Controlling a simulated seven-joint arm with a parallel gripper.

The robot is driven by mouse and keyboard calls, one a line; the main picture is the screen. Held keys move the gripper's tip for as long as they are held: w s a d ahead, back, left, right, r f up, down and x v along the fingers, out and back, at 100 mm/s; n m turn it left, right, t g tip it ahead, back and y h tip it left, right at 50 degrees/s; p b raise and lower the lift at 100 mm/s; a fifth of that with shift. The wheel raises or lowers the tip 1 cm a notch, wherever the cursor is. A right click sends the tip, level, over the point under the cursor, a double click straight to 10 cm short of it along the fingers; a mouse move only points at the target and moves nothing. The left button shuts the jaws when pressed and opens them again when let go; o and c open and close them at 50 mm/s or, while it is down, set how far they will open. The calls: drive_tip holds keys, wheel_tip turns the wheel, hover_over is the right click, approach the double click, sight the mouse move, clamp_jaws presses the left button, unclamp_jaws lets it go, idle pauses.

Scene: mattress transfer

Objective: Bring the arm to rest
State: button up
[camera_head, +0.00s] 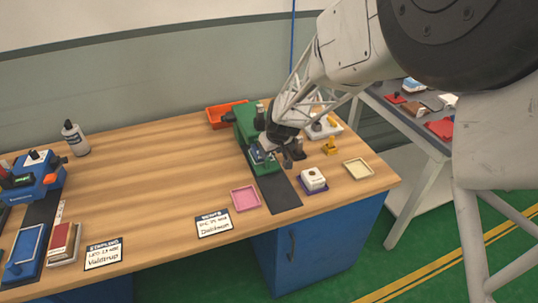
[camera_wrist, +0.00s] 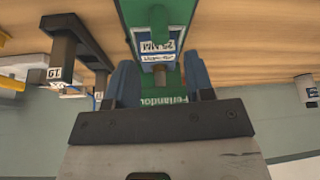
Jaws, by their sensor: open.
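My arm reaches in from the upper right of the head view. My gripper (camera_head: 287,157) is low over the front of a green machine (camera_head: 243,118) on the wooden table. In the wrist view my gripper (camera_wrist: 160,82) has its two blue fingers apart. The green machine (camera_wrist: 131,12), with a white "25 MM" label, shows between and beyond the fingers. I see nothing clasped between them. Whether a finger touches the machine I cannot tell. The arm hides part of the machine in the head view.
On the wooden table (camera_head: 150,150) are a pink tray (camera_head: 245,198), a cream tray (camera_head: 358,169), a white block on a purple base (camera_head: 313,180) and a yellow stamp-like piece (camera_head: 330,146). A blue machine (camera_head: 38,180) and a bottle (camera_head: 75,138) stand left. The table's middle left is clear.

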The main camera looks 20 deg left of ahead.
drive_tip(key=shift+s+d+r, duration=0.15)
drive_tip(key=shift+d+r, duration=0.05)
drive_tip(key=shift+r, duration=0.35)
drive_tip(key=s+d+r+m+h, duration=0.1)
drive_tip(key=s+d+r+m, duration=0.15)
drive_tip(key=d+r, duration=0.55)
drive_tip(key=s+d+r+m, duration=0.1)
drive_tip(key=s+d+r, duration=0.25)
drive_tip(key=d, duration=0.85)
drive_tip(key=s+d+r+m+h, duration=0.1)
drive_tip(key=s+d+r+m, duration=0.15)
drive_tip(key=d+r, duration=0.5)
drive_tip(key=s+d+r+m+h, duration=0.1)
drive_tip(key=s+d+m, duration=0.4)
drive_tip(key=s+d, duration=1.6)
drive_tip(key=s, duration=0.2)
drive_tip(key=shift+s+d+r+h, duration=0.3)
drive_tip(key=shift+s+r+h, duration=0.05)
drive_tip(key=shift+r+h, duration=0.05)
